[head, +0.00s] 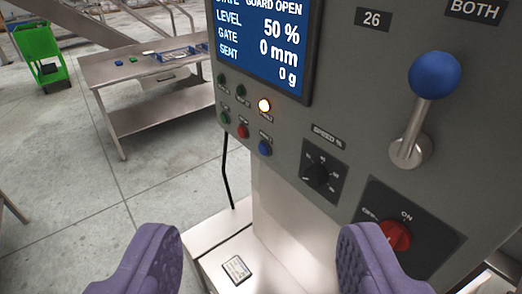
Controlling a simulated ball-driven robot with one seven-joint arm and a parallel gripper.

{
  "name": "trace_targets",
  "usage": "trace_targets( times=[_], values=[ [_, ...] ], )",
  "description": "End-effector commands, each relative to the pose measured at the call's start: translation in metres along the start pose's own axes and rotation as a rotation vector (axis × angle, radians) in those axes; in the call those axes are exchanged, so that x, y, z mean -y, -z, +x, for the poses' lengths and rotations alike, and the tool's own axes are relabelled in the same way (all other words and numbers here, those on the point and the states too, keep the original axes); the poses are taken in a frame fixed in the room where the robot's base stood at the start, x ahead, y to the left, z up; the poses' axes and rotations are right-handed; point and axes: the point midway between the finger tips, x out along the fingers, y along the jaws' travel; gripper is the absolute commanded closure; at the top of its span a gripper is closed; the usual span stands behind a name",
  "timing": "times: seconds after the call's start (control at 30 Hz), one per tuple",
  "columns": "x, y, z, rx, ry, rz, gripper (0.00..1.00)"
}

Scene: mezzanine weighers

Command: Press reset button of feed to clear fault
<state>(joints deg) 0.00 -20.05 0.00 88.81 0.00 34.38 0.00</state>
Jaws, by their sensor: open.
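The grey control panel (375,105) fills the upper right. Its left part has a cluster of small lamps and buttons with labels too small to read. I cannot read which is reset. The screen (265,45) shows guard open, level 50 %, gate 0 mm and sent 0 g. My gripper (258,240) is open and empty, its purple fingers wide apart low in the picture, apart from the buttons.
A blue-knobbed lever (434,75), a black speed dial (317,174) and a red ON/OFF switch (393,237) project from the panel. A pale pedestal (285,210) stands below. A steel bench (130,75) and green cart (35,50) stand farther back on open concrete floor.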

Motion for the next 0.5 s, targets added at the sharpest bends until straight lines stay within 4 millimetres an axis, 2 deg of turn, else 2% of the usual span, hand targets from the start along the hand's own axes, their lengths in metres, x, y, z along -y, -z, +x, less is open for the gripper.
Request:
trace_targets(
  times=[0.03, 0.23, 0.5],
  values=[
    [0.0000, 0.0000, 0.0000, 0.000, 0.000, 0.000, 0.52],
    [0.0000, 0.0000, 0.0000, 0.000, 0.000, 0.000, 0.98],
    [0.0000, 0.0000, 0.0000, 0.000, 0.000, 0.000, 1.00]
  ],
)
